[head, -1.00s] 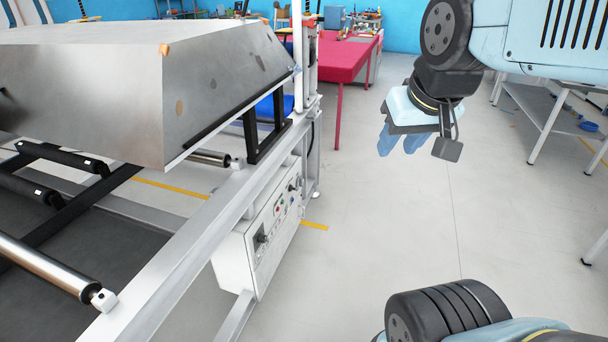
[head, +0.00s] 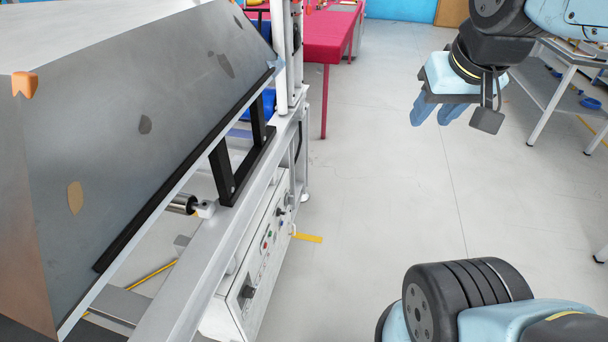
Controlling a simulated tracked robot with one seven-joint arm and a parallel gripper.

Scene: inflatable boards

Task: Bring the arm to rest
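My gripper (head: 438,112) hangs at the upper right of the head view, at the end of my arm, pointing down over bare floor. Its two blue fingers show side by side with a gap between them, and nothing is seen between them. It touches nothing in view. Part of my arm also shows at the lower right, and the links between are out of the picture.
A machine frame (head: 190,290) with a control box (head: 250,275) and a large grey slanted panel (head: 140,140) fills the left. A red table (head: 325,45) stands behind it. A white-legged bench (head: 565,85) stands at the right. The floor (head: 400,190) between is clear.

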